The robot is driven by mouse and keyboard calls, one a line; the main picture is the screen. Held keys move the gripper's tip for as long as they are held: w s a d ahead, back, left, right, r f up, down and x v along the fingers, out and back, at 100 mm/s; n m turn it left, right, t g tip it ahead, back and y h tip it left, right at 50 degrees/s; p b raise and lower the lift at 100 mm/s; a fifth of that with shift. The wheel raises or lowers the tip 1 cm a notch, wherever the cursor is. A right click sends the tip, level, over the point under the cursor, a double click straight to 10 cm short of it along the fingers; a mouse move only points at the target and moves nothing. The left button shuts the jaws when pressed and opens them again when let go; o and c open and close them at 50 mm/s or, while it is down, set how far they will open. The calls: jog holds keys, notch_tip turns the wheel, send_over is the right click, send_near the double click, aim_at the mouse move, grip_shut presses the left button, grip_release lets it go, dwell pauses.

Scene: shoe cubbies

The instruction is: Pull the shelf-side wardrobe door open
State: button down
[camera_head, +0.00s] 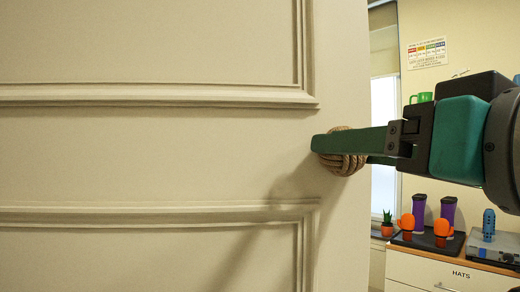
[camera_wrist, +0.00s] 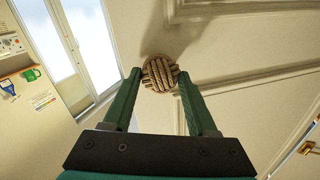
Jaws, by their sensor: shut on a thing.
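A cream panelled wardrobe door (camera_head: 150,150) fills the left and middle of the head view. Its round knob of woven rope (camera_head: 342,150) sits near the door's right edge. My gripper (camera_head: 322,146) reaches in from the right, with its green fingers shut on the knob. In the wrist view the rope knob (camera_wrist: 160,73) lies between the two green fingertips, and the door's face (camera_wrist: 240,40) is behind it. The near finger hides part of the knob in the head view.
A window (camera_head: 384,130) and a wall poster (camera_head: 427,53) are behind.

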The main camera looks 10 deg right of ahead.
jog(key=shift+s+a+r+h, duration=0.15)
jog(key=shift+s+h, duration=0.25)
jog(key=shift+s, duration=0.6)
jog(key=shift+c, duration=1)
grip_release()
jog(key=shift+s, duration=0.1)
jog(key=s, duration=0.7)
jog(key=shift+s+d, duration=0.3)
jog(key=shift+d, duration=0.1)
